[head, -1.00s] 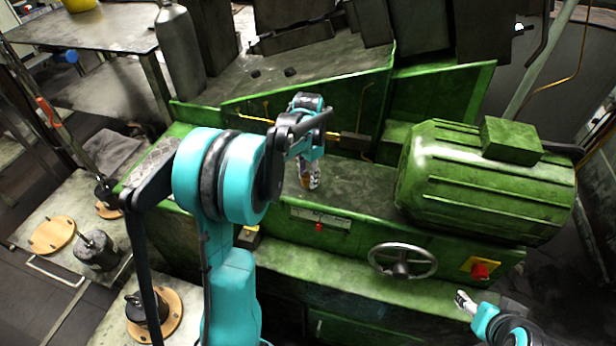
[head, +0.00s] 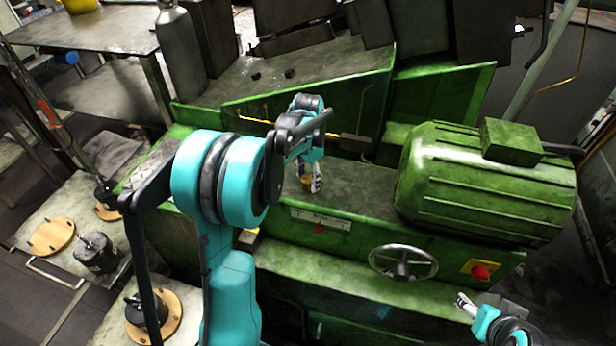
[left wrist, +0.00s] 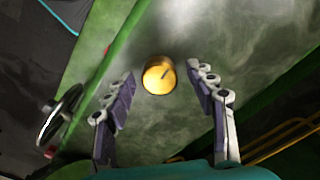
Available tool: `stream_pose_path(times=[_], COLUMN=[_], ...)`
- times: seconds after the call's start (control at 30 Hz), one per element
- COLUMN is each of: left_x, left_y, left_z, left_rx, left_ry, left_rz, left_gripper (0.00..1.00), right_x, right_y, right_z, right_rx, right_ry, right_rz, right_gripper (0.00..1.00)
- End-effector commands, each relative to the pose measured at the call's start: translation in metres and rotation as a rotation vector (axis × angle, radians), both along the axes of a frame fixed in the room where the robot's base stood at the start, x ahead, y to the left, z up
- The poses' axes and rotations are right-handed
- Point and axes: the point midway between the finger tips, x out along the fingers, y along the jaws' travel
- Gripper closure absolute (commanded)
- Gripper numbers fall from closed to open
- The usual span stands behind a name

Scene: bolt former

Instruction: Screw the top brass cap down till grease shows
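The brass cap (left wrist: 158,77) is a round yellow piece with a dark mark on its face, standing on the green machine's worn top. In the left wrist view it sits between the spread fingers of my left gripper (left wrist: 161,74), with a gap on both sides. In the head view, my left gripper (head: 316,178) points down at the machine top, and a small part of the brass cap (head: 306,182) shows beside its fingers. I see no grease. My right gripper (head: 465,303) is low at the right, away from the cap; its opening is too small to judge.
The green ribbed motor (head: 485,185) stands right of the cap. A handwheel (head: 403,261) and a red button (head: 480,272) are on the machine front. A sloped green panel (head: 345,105) with thin brass pipes rises behind my left gripper. The machine top around the cap is bare.

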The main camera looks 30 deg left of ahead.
Motion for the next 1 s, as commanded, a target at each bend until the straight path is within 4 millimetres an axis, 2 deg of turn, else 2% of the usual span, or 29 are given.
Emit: stream_pose_path(times=[0.17,0.27,0.6,0.7,0.83,1.0], left_x=[0.0,0.0,0.0,0.0,0.0,0.0], left_y=[0.0,0.0,0.0,0.0,0.0,0.0], left_z=[0.003,0.015,0.087,0.103,0.116,0.12], left_rx=[0.0,0.0,0.0,0.0,0.0,0.0], left_ry=[0.0,0.0,0.0,0.0,0.0,0.0], left_rz=[0.0,0.0,0.0,0.0,0.0,0.0], left_gripper=[0.44,0.44,0.44,0.44,0.44,0.44], right_x=[0.0,0.0,0.0,0.0,0.0,0.0], right_y=[0.0,0.0,0.0,0.0,0.0,0.0], right_z=[0.0,0.0,0.0,0.0,0.0,0.0], right_rx=[0.0,0.0,0.0,0.0,0.0,0.0], right_ry=[0.0,0.0,0.0,0.0,0.0,0.0], right_rz=[0.0,0.0,0.0,0.0,0.0,0.0], right_gripper=[0.39,0.39,0.39,0.39,0.39,0.39])
